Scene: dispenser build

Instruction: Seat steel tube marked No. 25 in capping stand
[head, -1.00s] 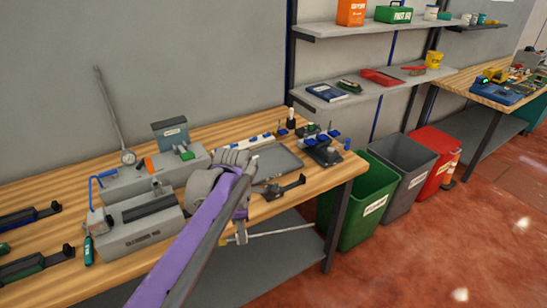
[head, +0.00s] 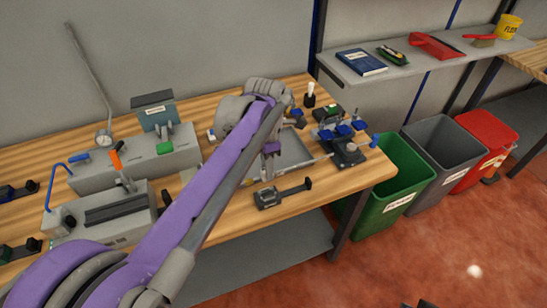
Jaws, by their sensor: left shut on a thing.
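My left gripper (head: 271,163) is over the right part of the bench, above the grey tray. It is shut on a thin steel tube (head: 312,160), which lies roughly level and points right. Its marking is too small to read. A dark stand with blue knobs (head: 345,150) is at the bench's right end and looks like the capping stand. The tube's right end is close to it in the picture; I cannot tell whether they touch. My arm hides part of the bench.
A black holder (head: 268,197) lies at the bench's front edge. The grey tray (head: 291,156) is behind it. Grey fixtures (head: 115,215) fill the bench's left part. Green (head: 385,207), grey (head: 455,150) and red (head: 488,130) bins stand on the floor at right.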

